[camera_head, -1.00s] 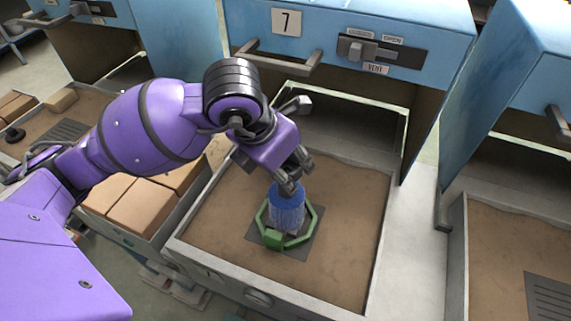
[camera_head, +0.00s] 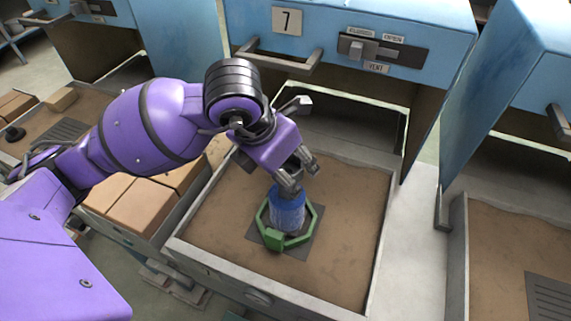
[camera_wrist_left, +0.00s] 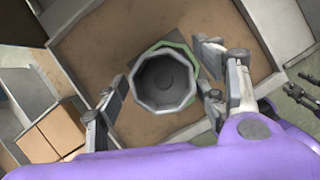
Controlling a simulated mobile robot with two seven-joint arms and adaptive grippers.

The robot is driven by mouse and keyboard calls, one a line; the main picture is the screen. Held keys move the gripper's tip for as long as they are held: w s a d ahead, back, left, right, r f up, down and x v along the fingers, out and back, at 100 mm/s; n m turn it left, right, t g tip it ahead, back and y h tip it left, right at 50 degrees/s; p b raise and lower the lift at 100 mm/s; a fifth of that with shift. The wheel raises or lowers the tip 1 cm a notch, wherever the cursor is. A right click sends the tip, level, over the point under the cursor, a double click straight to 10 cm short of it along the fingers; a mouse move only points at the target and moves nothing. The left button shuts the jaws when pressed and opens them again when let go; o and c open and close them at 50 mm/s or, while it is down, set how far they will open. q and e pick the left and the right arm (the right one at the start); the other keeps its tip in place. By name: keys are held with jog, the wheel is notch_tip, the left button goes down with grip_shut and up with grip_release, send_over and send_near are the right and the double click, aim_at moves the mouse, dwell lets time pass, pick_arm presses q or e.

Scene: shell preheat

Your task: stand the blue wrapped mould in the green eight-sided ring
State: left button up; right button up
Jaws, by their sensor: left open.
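The blue wrapped mould (camera_head: 288,210) stands upright inside the green eight-sided ring (camera_head: 273,241) on a dark square plate in the sand tray. In the left wrist view I look down into the mould's open grey mouth (camera_wrist_left: 165,82), with a bit of the green ring (camera_wrist_left: 178,47) showing behind it. My left gripper (camera_head: 296,182) is right at the top of the mould in the head view. In the wrist view its fingers (camera_wrist_left: 160,98) are spread, one on each side of the mould, with gaps to it. My right gripper is not in view.
The sand tray (camera_head: 345,284) has raised pale walls, with bare sand around the plate. Behind it stands a blue cabinet (camera_head: 345,20) marked 7, with a handle and latch. Brown boxes (camera_head: 142,207) sit left of the tray. Another tray lies at right.

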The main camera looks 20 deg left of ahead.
pick_arm(q)
jog(key=v, duration=1.2)
jog(key=shift+r+p, duration=0.15)
jog(key=shift+p, duration=0.3)
